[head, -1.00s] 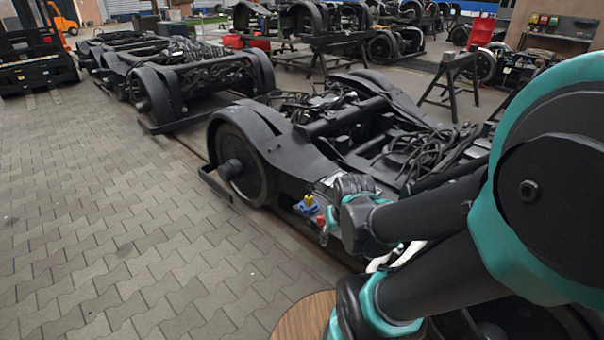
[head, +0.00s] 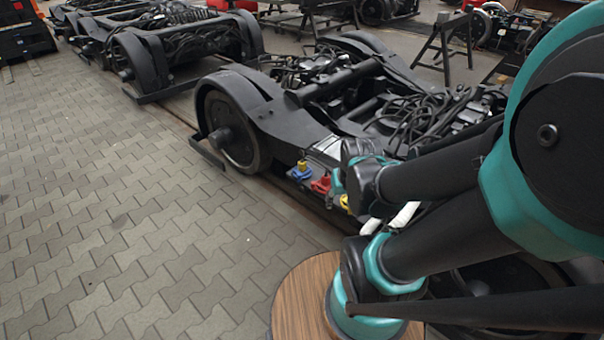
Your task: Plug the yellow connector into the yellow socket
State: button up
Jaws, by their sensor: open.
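At the near side of the closest bogie (head: 262,118) sits a small row of coloured parts. A yellow piece (head: 302,165) sits on top of a blue piece (head: 299,174). A red piece (head: 321,185) is to its right. Another yellow piece (head: 346,203) shows further right, partly covered by my arm. They are too small for me to tell which is the yellow connector and which is the yellow socket. My arm fills the right side. I cannot make out my gripper's fingers, which seem hidden behind my arm links.
A round wooden top (head: 297,296) is at the bottom centre, under part of my arm. The paved floor (head: 110,215) on the left is clear. A second bogie (head: 185,48) and a black trestle (head: 452,45) stand further back. White hose (head: 405,214) shows beside my arm.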

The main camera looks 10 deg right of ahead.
aim_at(301, 164)
jog(key=z, duration=0.45)
jog(key=k+j+z, duration=0.15)
jog(key=j, duration=0.2)
jog(key=i+j+z, duration=0.15)
jog(key=j, duration=0.2)
jog(key=i+j+z, duration=0.15)
jog(key=i+j, duration=0.15)
jog(key=i+j+z, duration=0.1)
jog(key=j, duration=0.35)
jog(key=i, duration=0.05)
